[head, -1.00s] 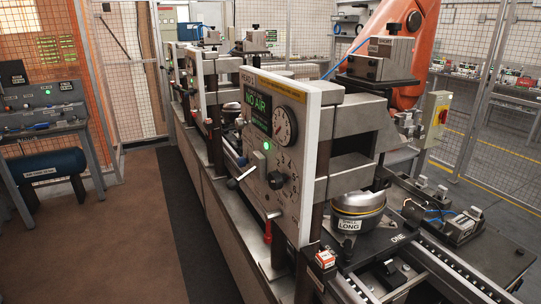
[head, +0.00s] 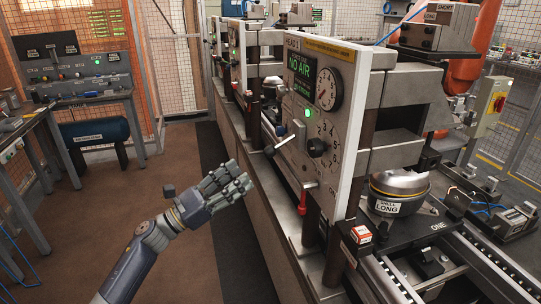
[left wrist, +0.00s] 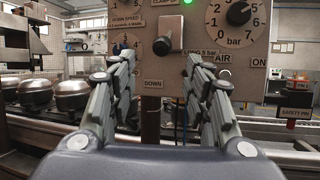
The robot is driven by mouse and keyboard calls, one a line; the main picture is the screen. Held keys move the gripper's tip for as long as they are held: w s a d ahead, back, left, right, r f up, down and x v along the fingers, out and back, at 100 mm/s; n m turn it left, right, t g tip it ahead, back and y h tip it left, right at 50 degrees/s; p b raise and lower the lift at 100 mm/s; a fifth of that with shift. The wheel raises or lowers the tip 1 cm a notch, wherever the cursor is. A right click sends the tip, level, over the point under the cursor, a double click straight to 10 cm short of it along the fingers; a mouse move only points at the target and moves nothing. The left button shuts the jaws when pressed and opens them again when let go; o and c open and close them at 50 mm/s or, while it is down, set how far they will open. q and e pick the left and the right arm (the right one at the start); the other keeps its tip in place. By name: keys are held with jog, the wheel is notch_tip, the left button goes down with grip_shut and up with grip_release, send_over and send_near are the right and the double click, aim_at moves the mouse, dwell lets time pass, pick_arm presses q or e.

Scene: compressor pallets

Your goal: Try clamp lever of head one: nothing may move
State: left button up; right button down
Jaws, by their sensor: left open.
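The head one panel (head: 345,118) is white-edged, with a lit NO AIR display (head: 300,66), a round gauge (head: 329,88) and a green lamp. Its lever (head: 284,144) sticks out from the panel's lower left with a dark knob. In the left wrist view the lever (left wrist: 172,32) sits between a partly cut-off UP label and a DOWN label. My left gripper (head: 242,175) is open and empty in front of the panel, apart from the lever. In the left wrist view its fingers (left wrist: 160,72) flank the lever from the near side. My right gripper is out of view.
A shell marked LONG (head: 398,190) stands under head one on a dark plate. A red handle (head: 304,198) hangs below the panel. A numbered dial knob (head: 316,147) is right of the lever. A workbench (head: 85,98) stands at left; the brown floor between is clear.

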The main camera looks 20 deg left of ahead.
aim_at(266, 154)
pick_arm(q)
jog(key=shift+m, duration=0.3)
jog(key=p+x, duration=0.1)
jog(key=x, duration=0.2)
jog(key=p+x, duration=0.1)
jog(key=x, duration=0.2)
jog(key=p+x, duration=0.2)
jog(key=x, duration=0.2)
jog(key=shift+s+r, duration=0.2)
jog(key=shift+r, duration=0.15)
jog(key=shift+w+d+r, duration=0.1)
jog(key=shift+w+d, duration=0.25)
grip_shut()
